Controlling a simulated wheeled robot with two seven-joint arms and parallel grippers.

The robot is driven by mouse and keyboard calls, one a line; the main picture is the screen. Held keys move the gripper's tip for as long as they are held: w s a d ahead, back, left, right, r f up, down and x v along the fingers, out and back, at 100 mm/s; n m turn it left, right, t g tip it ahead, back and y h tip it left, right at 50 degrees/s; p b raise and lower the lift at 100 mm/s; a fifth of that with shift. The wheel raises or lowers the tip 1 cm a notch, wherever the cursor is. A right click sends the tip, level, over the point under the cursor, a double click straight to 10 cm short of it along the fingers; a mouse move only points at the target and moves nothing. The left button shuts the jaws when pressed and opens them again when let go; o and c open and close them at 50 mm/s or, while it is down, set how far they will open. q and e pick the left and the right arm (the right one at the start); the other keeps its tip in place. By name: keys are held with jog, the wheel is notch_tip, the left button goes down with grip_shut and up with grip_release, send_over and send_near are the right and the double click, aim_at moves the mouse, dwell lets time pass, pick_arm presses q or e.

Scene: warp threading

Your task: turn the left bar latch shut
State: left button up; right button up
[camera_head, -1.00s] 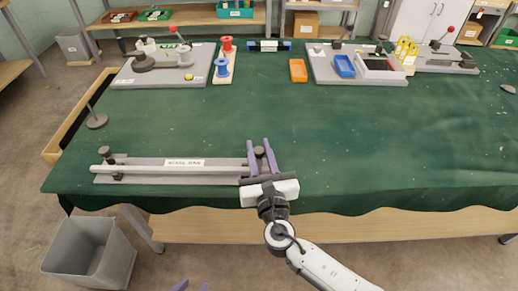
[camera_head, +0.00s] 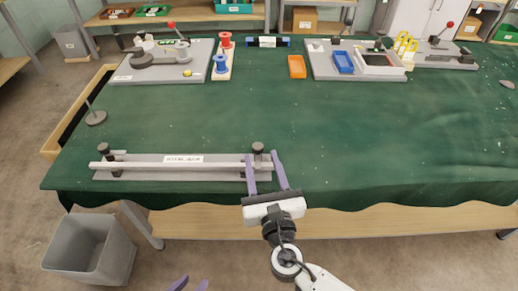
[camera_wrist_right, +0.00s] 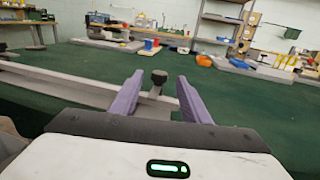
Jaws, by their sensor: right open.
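A long light bar (camera_head: 205,165) lies on a grey base plate (camera_head: 200,177) near the table's front edge. The left latch (camera_head: 106,149), with a dark knob, stands at the bar's left end, with no gripper near it. The right latch (camera_head: 258,148) stands at the bar's right end; its dark knob also shows between my fingers in the right wrist view (camera_wrist_right: 159,76). My right gripper (camera_head: 264,157) is open, its purple fingers around the bar's right end. My left gripper (camera_head: 192,280) shows only its fingertips at the bottom edge, apart and empty, in front of the table.
The green table (camera_head: 300,120) is clear in the middle. Along the back stand a grey fixture (camera_head: 135,75), red and blue spools (camera_head: 222,64), an orange tray (camera_head: 297,67) and a blue tray (camera_head: 344,62). A grey bin (camera_head: 90,250) stands on the floor at front left.

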jog(key=shift+s+d, duration=0.2)
jog(key=shift+s, duration=0.9)
jog(key=shift+s+d, duration=0.2)
jog(key=shift+s, duration=0.9)
